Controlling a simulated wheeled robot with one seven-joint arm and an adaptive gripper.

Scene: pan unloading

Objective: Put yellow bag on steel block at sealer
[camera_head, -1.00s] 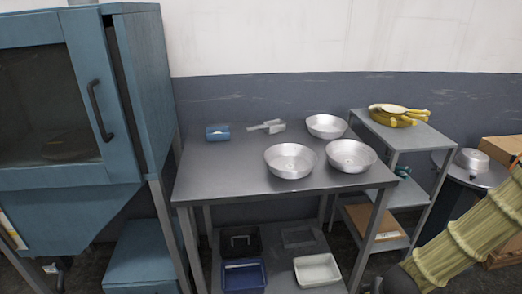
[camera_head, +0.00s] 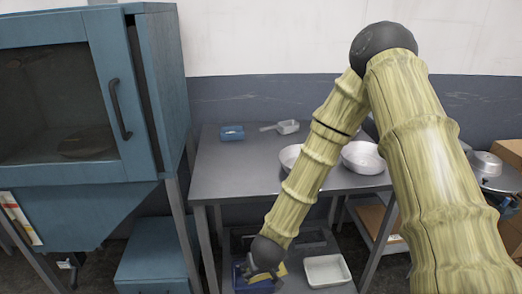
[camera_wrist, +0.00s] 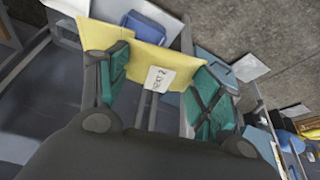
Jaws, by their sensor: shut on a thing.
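The yellow bag (camera_wrist: 135,70) is between the teal fingers of my gripper (camera_wrist: 160,88) in the wrist view. It has a white label with dark print on its face, and a flap reaches out to the upper left. My gripper is shut on the bag. In the head view my gripper (camera_head: 264,262) is low, in front of the table's lower shelf, with a small yellow patch of the bag (camera_head: 282,270) showing beside it. I cannot make out the steel block or the sealer in either view.
A steel table (camera_head: 232,172) carries a blue container (camera_head: 231,132), a scoop (camera_head: 286,127) and metal bowls (camera_head: 362,157), partly behind my arm. A white tray (camera_head: 327,270) is on its lower shelf. A blue cabinet (camera_head: 160,90) stands left. The tabletop's left part is clear.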

